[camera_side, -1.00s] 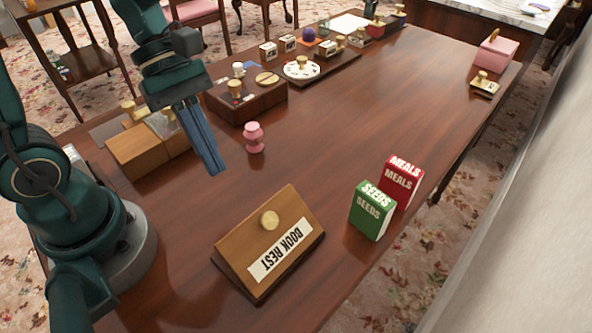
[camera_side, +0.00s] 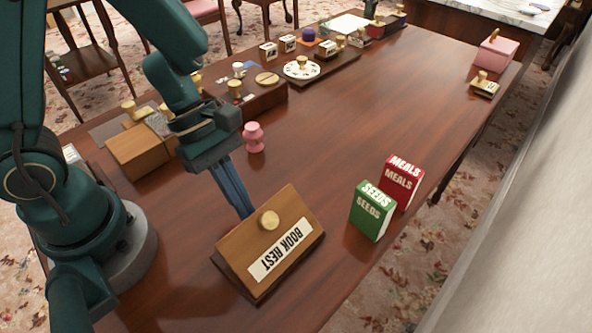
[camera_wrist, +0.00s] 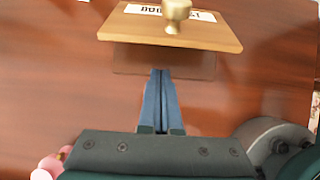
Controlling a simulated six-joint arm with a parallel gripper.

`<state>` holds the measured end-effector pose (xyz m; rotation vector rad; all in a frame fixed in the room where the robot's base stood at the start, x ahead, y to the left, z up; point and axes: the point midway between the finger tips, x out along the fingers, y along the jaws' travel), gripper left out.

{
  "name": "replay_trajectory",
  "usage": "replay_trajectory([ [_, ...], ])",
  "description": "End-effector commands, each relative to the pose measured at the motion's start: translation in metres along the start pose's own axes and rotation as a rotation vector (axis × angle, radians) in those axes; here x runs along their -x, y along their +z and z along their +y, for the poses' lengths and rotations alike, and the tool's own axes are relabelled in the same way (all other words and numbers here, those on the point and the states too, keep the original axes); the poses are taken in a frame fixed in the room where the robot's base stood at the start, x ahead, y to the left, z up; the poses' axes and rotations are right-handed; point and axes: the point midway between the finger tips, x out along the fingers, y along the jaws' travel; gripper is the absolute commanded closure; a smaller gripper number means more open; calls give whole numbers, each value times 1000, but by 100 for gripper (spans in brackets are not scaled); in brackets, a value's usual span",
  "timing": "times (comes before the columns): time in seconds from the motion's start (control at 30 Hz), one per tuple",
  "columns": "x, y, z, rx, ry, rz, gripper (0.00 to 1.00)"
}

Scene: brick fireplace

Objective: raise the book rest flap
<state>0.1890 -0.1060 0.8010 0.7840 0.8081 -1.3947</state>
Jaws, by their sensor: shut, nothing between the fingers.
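The book rest has a slanted wooden flap (camera_side: 266,237) with a round brass knob (camera_side: 269,220) and a white BOOK REST label (camera_side: 281,255). It sits at the table's near side, and its flap slopes toward the side camera. In the wrist view the flap (camera_wrist: 140,29) overhangs a darker lower part, and the knob (camera_wrist: 174,14) stands up from it. My gripper (camera_side: 243,211) is shut and empty, its fingers pointing down behind the flap's upper left edge. In the wrist view the fingertips (camera_wrist: 160,72) end at or near the dark area below that edge; contact is unclear.
A pink turned piece (camera_side: 253,137) stands behind my gripper. A wooden box (camera_side: 138,152) lies to the left. The table middle (camera_side: 340,120) is clear.

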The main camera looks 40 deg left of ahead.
Motion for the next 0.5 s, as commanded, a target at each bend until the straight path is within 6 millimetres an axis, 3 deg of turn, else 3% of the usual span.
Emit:
replay_trajectory([
  [0.23,8,22,0,-6,2,-1,100],
  [0.5,12,31,0,-2,2,-1,100],
])
